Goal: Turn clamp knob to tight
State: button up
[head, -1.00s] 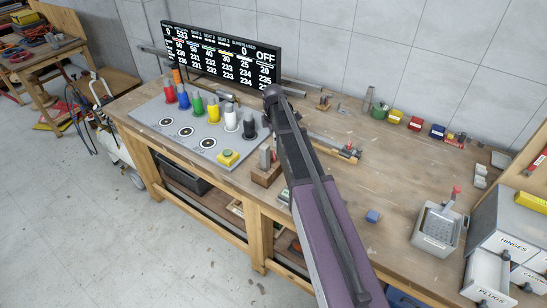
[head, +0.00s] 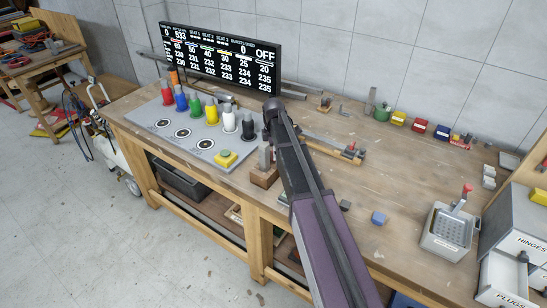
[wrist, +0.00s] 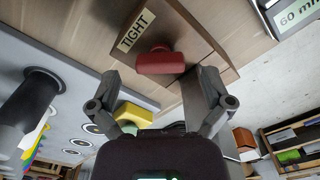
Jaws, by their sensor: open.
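In the wrist view the red clamp knob (wrist: 160,62) sits against a wooden block (wrist: 188,20) with a label (wrist: 135,31) reading TIGHT. My gripper (wrist: 159,78) is open, one finger on either side of the knob's line. The knob appears just beyond the fingertips, with gaps at both sides and nothing held; whether anything touches is unclear. In the head view my dark and purple arm crosses the bench. The knob and my fingers cannot be made out there. A small wooden block with grey metal (head: 264,172) stands beside the arm.
A display (head: 220,55) stands behind.

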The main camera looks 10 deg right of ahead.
jog(key=shift+f+b, duration=0.3)
jog(key=shift+f, duration=0.2)
jog(key=c, duration=1.1)
